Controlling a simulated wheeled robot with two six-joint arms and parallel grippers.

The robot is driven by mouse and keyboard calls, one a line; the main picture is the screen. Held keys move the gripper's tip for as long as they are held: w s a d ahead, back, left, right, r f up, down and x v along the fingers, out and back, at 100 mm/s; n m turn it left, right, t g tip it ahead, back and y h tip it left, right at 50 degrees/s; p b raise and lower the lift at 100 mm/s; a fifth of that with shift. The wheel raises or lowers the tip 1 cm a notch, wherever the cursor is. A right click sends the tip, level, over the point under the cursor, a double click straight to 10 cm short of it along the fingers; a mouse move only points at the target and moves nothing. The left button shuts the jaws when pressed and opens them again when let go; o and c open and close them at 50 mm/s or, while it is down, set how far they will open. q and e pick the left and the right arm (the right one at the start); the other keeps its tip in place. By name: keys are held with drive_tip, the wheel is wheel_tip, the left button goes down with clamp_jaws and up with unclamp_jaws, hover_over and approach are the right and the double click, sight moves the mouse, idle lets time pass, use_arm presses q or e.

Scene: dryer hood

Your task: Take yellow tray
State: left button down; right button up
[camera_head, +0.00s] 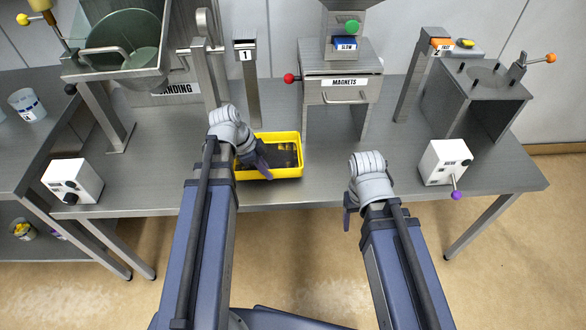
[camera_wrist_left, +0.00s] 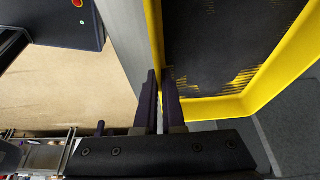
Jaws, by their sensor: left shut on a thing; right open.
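The yellow tray (camera_head: 302,160) sits on the grey metal table below the magnets unit in the head view. Dark material covers its floor. My left gripper (camera_head: 262,168) reaches over the tray's near left part and is shut on its rim. In the left wrist view the two dark fingers (camera_wrist_left: 160,100) close on the tray's yellow wall (camera_wrist_left: 156,40), one on each side. My left forearm hides the tray's left end in the head view. My right gripper (camera_head: 347,208) is open and empty in front of the table's near edge.
The magnets unit (camera_head: 340,83) stands on legs behind the tray. A white control box (camera_head: 445,160) with a purple knob is at the right, and another white box (camera_head: 73,181) is at the left. A sanding machine (camera_head: 120,45) stands at the back left.

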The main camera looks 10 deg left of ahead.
sight(235, 172)
use_arm(q)
drive_tip(key=s+a, duration=0.1)
drive_tip(key=a, duration=0.4)
drive_tip(key=s+a, duration=0.1)
drive_tip(key=a, duration=0.2)
drive_tip(key=shift+s+a+r, duration=0.1)
drive_tip(key=shift+s+a, duration=0.2)
drive_tip(key=shift+s, duration=0.05)
